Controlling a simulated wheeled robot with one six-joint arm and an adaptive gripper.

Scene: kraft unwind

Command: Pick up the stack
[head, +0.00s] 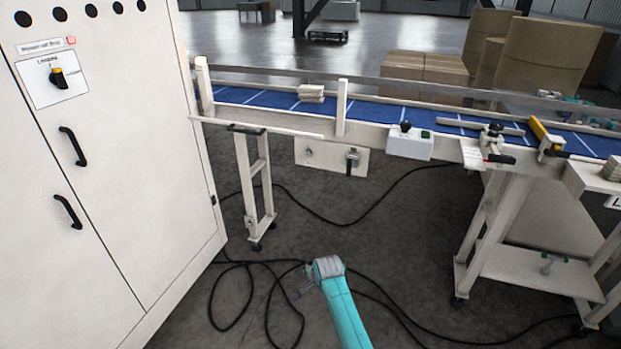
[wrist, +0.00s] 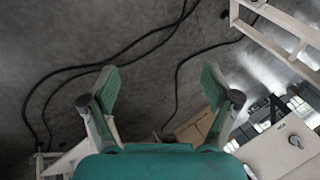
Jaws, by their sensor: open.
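A small stack (head: 311,93) of flat, cream-coloured pieces lies on the blue conveyor belt (head: 375,112), near its left end in the head view. Another stack (head: 611,168) of similar flat pieces sits at the right edge of that view, on a pale ledge. My gripper (wrist: 160,85) is open and empty in the wrist view, its two green-padded fingers spread wide above the dark floor. In the head view my turquoise arm is low in front of the conveyor, well apart from both stacks. Neither stack shows in the wrist view.
A tall white cabinet (head: 95,190) stands at the left. Conveyor legs (head: 254,185) and a white side rail (head: 262,125) stand ahead. Black cables (head: 330,215) cross the floor. Cardboard boxes (head: 425,68) stand behind the belt. A yellow-handled bracket (head: 545,135) is at the right.

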